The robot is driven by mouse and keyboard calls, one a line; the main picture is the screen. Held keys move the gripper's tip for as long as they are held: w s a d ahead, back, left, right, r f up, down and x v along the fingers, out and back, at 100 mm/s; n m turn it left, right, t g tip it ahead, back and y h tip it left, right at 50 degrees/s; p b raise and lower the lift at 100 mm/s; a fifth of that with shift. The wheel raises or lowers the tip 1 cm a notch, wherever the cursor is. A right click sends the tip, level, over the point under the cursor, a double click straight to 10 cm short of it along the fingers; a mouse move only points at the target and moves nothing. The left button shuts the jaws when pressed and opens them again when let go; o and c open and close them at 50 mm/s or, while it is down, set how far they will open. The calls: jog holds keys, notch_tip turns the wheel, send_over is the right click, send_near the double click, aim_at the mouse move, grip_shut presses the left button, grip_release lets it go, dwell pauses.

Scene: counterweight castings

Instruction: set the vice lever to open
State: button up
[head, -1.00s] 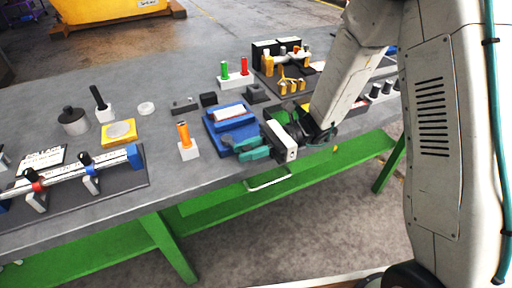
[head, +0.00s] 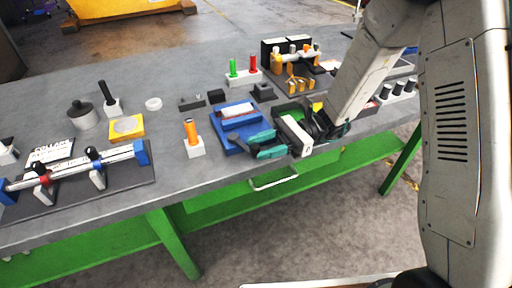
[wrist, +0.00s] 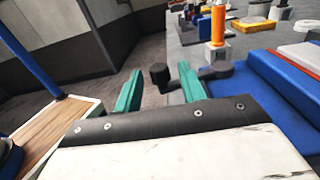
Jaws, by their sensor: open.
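The vice is a blue block (head: 228,139) holding a pale piece near the bench's front edge; its blue body (wrist: 285,85) also fills the right of the wrist view. A dark lever (wrist: 214,72) reaches left from the vice and ends in a round black knob (wrist: 158,77). My gripper (head: 254,147) is just right of the vice at the front edge, with its two teal fingers apart and empty. In the wrist view the knob appears between my gripper's fingertips (wrist: 160,67); contact cannot be told. In the head view I cannot make out the lever near the fingers.
An orange-handled post (head: 192,134) on a white block stands left of the vice. Green and red posts (head: 243,72) and a rack of yellow parts (head: 292,84) are behind. A clamp bar fixture (head: 78,172) lies at left. Open floor (head: 330,215) is in front of the bench.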

jog(key=shift+v, duration=2.8)
